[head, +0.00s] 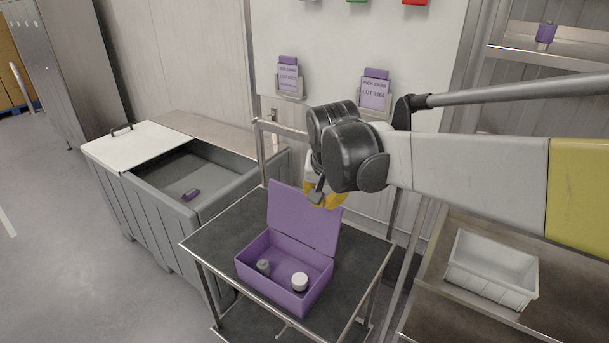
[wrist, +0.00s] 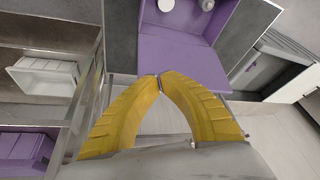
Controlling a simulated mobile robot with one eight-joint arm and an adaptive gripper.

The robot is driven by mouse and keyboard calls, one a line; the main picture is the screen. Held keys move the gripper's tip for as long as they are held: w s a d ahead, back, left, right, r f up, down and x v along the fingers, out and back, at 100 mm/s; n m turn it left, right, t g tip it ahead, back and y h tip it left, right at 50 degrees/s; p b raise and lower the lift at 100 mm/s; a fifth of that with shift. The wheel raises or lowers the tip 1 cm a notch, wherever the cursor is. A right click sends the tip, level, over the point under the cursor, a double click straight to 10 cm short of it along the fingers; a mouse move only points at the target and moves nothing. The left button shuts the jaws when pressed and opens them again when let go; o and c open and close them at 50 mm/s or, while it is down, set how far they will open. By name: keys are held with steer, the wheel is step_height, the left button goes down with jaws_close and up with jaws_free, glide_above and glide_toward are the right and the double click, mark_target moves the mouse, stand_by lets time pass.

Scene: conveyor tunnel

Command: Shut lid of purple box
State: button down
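The purple box (head: 285,290) sits open on a dark-topped steel cart (head: 210,240). Its lid (head: 300,215) stands raised at the back, tilted slightly away from the opening. Inside are a small grey item (head: 264,267) and a white round container (head: 299,281). My gripper (head: 318,202) is in front of or behind the lid's top right part; the head view does not settle the gap. In the wrist view, the yellow fingers (wrist: 160,77) meet at the tips, empty, over the lid (wrist: 180,57). The box interior (wrist: 190,14) shows beyond. I cannot tell whether the fingertips touch the lid.
A grey bin (head: 205,200) with a half-open white cover stands left of the cart. A white tray (head: 490,270) sits on a bench at right. A white panel with purple lot cards (head: 374,92) rises behind. A metal rail (head: 275,128) stands behind the cart.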

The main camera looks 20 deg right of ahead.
steer(key=w+d+p, duration=0.1)
steer(key=w, duration=0.1)
steer(key=w+d+m+p, duration=0.1)
steer(key=w, duration=0.1)
steer(key=w+d+m+g+p, duration=0.1)
steer(key=w, duration=0.2)
steer(key=shift+w+r+h, duration=0.1)
steer(key=shift+r+h, duration=0.2)
steer(key=shift+r, duration=0.1)
steer(key=w+d+f+m+g+p, duration=0.1)
steer(key=w+d+f+m+p, duration=0.25)
steer(key=w, duration=0.35)
steer(key=s+d+b+x, duration=0.1)
steer(key=b+x, duration=0.1)
steer(key=x, duration=0.9)
steer(key=shift+n+h, duration=0.25)
steer(key=shift+h, duration=0.05)
steer(key=s+a+r, duration=0.2)
steer(key=a, duration=0.1)
steer(key=shift+a+r+p, duration=0.1)
steer(key=shift+p, duration=0.2)
steer(key=shift+a, duration=0.1)
